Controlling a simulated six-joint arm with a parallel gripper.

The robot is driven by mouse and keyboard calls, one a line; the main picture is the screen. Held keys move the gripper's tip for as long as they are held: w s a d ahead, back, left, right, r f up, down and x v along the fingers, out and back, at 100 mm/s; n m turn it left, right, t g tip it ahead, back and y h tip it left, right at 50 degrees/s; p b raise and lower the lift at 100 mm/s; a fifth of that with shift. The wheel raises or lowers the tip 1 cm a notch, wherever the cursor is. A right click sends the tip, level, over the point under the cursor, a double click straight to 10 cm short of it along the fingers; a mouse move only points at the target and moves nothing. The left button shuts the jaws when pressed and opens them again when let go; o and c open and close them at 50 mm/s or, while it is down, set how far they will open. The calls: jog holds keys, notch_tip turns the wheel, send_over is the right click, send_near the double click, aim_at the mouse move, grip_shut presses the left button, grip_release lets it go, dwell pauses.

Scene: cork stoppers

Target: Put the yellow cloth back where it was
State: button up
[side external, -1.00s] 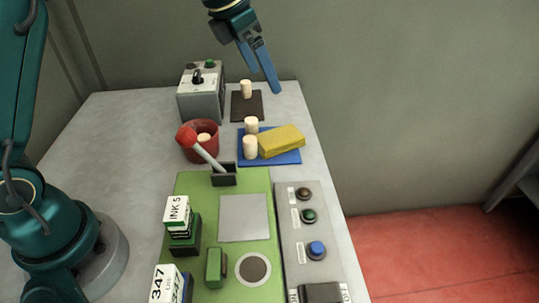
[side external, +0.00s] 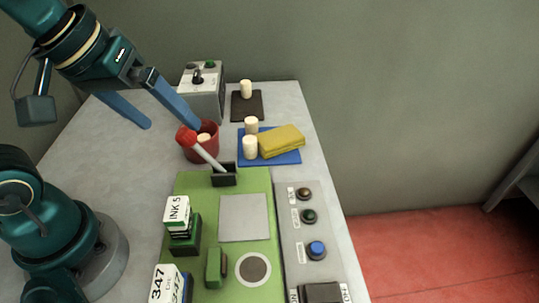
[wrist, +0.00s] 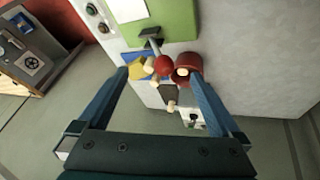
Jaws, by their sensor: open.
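The folded yellow cloth (side external: 282,140) lies on the right part of a blue mat (side external: 285,159), beside two cork stoppers (side external: 250,146) standing on the mat's left part. The cloth also shows in the wrist view (wrist: 137,69), near one of my fingers. My gripper (side external: 172,126) is open and empty, with its fingers wide apart. It is above the table to the left of the cloth, one finger in front of the red cup (side external: 208,142) in the side view. Nothing is between the fingers that I can see held.
A cork stands on a dark brown mat (side external: 239,111) behind, next to a grey switch box (side external: 206,100). Another cork is in the red cup. A red-headed lever (side external: 206,153) leans over the cup. A green board (side external: 197,211) and button panel (side external: 296,237) fill the front.

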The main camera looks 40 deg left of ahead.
jog(key=s+f+m, duration=0.1)
jog(key=m, duration=0.1)
jog(key=s+f+m, duration=0.1)
jog(key=s+m, duration=0.1)
jog(key=m, duration=0.1)
jog(key=shift+s+a+f, duration=0.1)
jog(key=shift+a+f, duration=0.05)
dwell(0.9)
